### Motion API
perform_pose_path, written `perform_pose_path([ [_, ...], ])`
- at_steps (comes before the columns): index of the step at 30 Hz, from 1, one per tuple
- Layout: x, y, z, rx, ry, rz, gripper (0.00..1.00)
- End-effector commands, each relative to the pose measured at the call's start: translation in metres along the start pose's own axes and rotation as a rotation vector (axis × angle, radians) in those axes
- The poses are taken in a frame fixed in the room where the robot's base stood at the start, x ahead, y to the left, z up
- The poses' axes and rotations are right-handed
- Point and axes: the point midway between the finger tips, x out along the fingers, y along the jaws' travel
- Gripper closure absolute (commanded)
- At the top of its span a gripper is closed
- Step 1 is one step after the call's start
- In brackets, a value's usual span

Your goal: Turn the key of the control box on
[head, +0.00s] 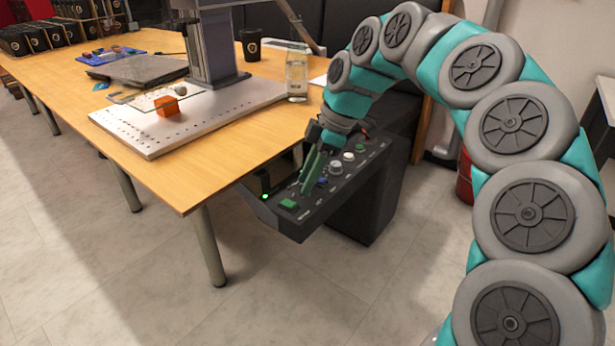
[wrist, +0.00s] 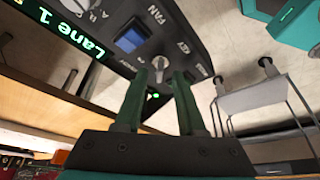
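The control box (head: 375,205) is a dark grey unit beside the table, with a sloped panel of knobs, switches and small lights. In the wrist view its panel (wrist: 195,45) shows a blue switch (wrist: 130,40) labelled FAN and a metal key (wrist: 160,63) by the label KEY. My gripper (head: 307,178) has green fingers and reaches down over the panel. In the wrist view my gripper (wrist: 162,73) is open, with one fingertip on each side of the key. The fingers look apart from the key; whether either touches it I cannot tell. In the head view the fingers hide the key.
The wooden table (head: 225,165) stands left of the box, its edge close to my gripper. On it are a perforated plate (head: 135,138), an orange cube (head: 167,106), a glass bottle (head: 297,75) and a black cup (head: 251,45). The floor (head: 130,270) in front is clear.

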Motion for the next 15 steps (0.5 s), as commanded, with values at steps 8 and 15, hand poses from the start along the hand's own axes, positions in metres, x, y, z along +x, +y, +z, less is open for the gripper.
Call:
perform_pose_path([
  [8,0.0031,0.0003,0.0000,0.000,0.001,0.001,0.61],
  [15,0.0030,0.0004,-0.0001,0.000,0.001,0.001,0.80],
])
